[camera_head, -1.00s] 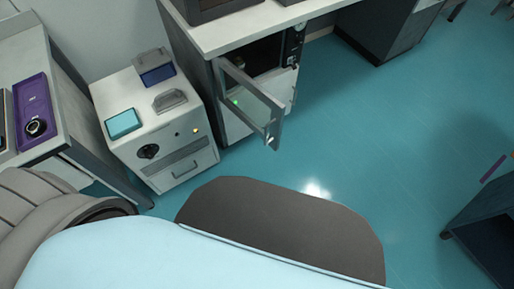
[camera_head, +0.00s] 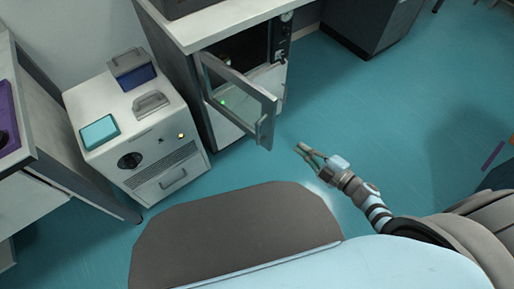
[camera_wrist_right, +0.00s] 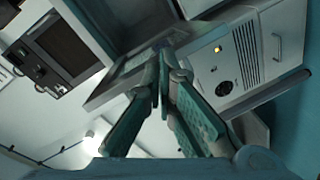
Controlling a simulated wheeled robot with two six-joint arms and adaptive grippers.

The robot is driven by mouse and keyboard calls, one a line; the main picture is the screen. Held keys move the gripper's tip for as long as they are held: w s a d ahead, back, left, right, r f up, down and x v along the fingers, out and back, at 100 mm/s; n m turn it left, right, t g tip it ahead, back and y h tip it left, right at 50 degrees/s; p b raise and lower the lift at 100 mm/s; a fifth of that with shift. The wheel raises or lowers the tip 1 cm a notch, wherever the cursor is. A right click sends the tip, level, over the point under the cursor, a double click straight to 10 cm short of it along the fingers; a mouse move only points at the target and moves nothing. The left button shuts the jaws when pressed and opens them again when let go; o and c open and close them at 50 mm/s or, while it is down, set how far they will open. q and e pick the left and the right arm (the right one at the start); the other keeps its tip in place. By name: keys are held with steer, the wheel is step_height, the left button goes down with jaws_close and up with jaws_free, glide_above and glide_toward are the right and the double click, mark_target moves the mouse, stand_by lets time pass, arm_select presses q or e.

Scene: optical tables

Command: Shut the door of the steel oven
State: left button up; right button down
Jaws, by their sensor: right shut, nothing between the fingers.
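The steel oven (camera_head: 281,45) sits under a white-topped bench at the upper middle of the head view. Its glazed, metal-framed door (camera_head: 266,122) stands open and swung out toward me, with a handle near its free edge. My right gripper (camera_head: 299,149) is shut and empty. In the head view it appears just right of and below the door's free edge; I cannot tell whether it touches. In the right wrist view its fingers (camera_wrist_right: 161,50) meet in front of the door's frame, partly hiding it. My left gripper is not in view.
A white cabinet (camera_head: 165,153) with a teal-screened box on top stands left of the oven; it also shows in the right wrist view (camera_wrist_right: 228,70). Another bench (camera_head: 45,190) is at far left. The teal floor (camera_head: 370,110) right of the door is clear.

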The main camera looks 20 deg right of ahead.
steer(key=s+a+r+n+g+y+b, duration=0.25)
steer(key=a+r+n+g+y, duration=0.45)
steer(key=n, duration=0.6)
steer(key=w+a+f+y, duration=0.1)
steer(key=w+a, duration=0.3)
steer(key=a, duration=0.5)
arm_select(q)
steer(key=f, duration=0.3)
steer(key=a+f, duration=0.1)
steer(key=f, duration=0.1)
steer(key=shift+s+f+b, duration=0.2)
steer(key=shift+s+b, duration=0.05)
steer(key=shift+b, duration=0.1)
arm_select(e)
steer(key=shift+t, duration=0.3)
steer(key=w+d, duration=0.2)
steer(key=d, duration=0.1)
steer(key=shift+w+d+f, duration=0.1)
steer(key=shift+w, duration=0.1)
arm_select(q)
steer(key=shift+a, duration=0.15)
